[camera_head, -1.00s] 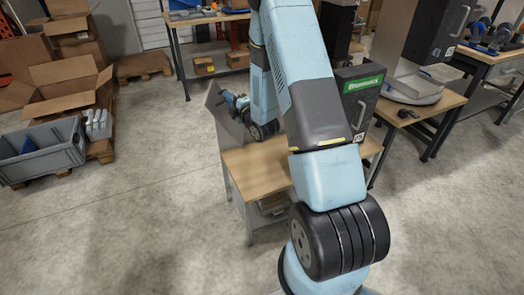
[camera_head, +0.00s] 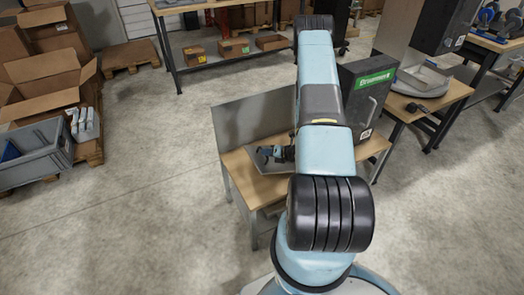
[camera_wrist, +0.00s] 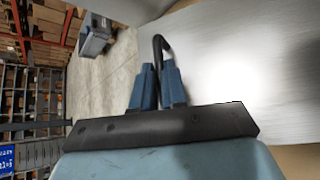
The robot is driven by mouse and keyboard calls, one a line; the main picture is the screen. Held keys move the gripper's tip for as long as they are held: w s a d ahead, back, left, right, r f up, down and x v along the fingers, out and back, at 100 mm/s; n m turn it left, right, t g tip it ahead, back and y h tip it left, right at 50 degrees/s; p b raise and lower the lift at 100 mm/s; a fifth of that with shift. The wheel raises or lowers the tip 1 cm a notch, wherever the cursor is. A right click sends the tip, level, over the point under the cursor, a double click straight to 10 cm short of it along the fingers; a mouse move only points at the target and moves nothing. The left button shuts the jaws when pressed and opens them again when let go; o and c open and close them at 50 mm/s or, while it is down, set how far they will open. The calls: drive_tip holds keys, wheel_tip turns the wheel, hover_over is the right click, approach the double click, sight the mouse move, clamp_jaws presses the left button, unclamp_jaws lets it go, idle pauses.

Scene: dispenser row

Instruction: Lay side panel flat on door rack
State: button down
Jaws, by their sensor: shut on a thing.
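The side panel (camera_head: 263,167) is a thin grey metal sheet, seen partly in the head view just over the wooden tabletop. Its right part is hidden by my arm. My gripper (camera_head: 283,154) is at the panel. In the wrist view, the blue fingers of my gripper (camera_wrist: 158,88) are closed around a black hooked handle (camera_wrist: 160,48). A grey brushed surface (camera_wrist: 225,60) fills the right of that view. The wooden-topped table (camera_head: 237,164), which seems to be the door rack, has an upright grey sheet (camera_head: 248,117) at its back edge. Contact with the tabletop cannot be told.
A black dispenser box (camera_head: 365,95) with a green label stands at the table's right. Another bench (camera_head: 455,97) is farther right. A shelf bench (camera_head: 235,58) with boxes is behind. Cartons (camera_head: 50,85) and a grey crate (camera_head: 38,160) are at left. Floor between is clear.

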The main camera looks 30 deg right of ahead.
sight(270, 163)
drive_tip(key=shift+s+d+f, duration=0.1)
drive_tip(key=shift+f, duration=0.2)
drive_tip(key=shift+a+f, duration=0.2)
drive_tip(key=shift+f, duration=0.35)
drive_tip(key=shift+a+f, duration=0.15)
drive_tip(key=shift+f, duration=2.45)
drive_tip(key=c, duration=1.1)
unclamp_jaws()
drive_tip(key=v, duration=1.3)
drive_tip(key=shift+s+d, duration=0.15)
drive_tip(key=shift+d, duration=0.15)
